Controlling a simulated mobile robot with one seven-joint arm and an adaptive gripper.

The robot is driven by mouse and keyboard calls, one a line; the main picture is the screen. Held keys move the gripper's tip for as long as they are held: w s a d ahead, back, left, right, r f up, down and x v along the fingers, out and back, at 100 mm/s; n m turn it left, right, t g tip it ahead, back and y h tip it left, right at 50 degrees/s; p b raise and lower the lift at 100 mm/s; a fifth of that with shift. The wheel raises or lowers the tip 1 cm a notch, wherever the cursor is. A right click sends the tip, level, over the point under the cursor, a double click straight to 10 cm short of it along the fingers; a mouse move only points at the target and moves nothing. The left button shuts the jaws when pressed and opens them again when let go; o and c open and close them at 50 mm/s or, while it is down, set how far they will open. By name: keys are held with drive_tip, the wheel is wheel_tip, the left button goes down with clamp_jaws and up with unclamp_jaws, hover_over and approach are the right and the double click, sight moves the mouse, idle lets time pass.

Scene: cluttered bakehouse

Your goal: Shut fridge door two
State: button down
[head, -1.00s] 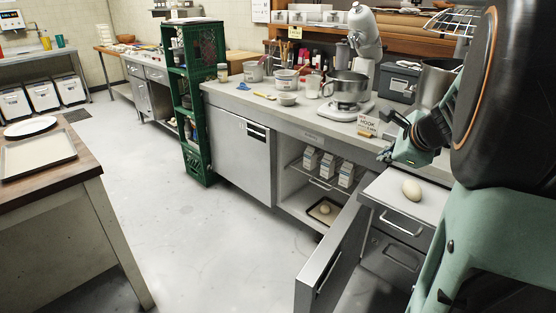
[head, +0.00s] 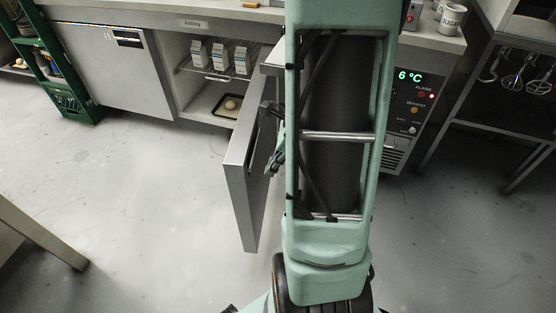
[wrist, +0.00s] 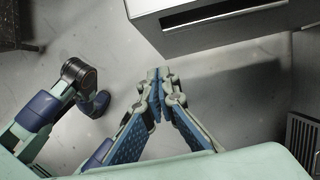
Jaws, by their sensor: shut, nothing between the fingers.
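The open fridge door (head: 240,185) stands out from the counter into the aisle, at the right side of the open compartment (head: 190,95). Its narrow edge and part of one face show in the head view. My gripper (head: 273,160) is low at the right side of this door, partly hidden by my arm; whether it touches the door is unclear. In the wrist view my gripper (wrist: 160,75) is shut and empty, its fingertips together above the floor. A grey panel with a dark slot (wrist: 215,18) lies beyond the fingertips; I cannot tell whether it is the door.
Milk cartons (head: 218,57) and a tray (head: 213,108) with a pale round item are inside the compartment. A closed door (head: 110,70) is to its left. A control panel reading 6 °C (head: 412,95) and a metal rack (head: 515,90) are at right. The floor left of the door is clear.

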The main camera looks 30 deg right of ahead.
drive_tip(key=shift+w+a+f, duration=0.3)
drive_tip(key=shift+w+a, duration=0.25)
drive_tip(key=shift+a, duration=0.05)
drive_tip(key=shift+w+a+f, duration=0.25)
drive_tip(key=shift+w+a, duration=0.25)
drive_tip(key=shift+a, duration=0.1)
drive_tip(key=shift+w+a+f, duration=0.3)
drive_tip(key=shift+w+a, duration=0.25)
drive_tip(key=shift+a, duration=0.05)
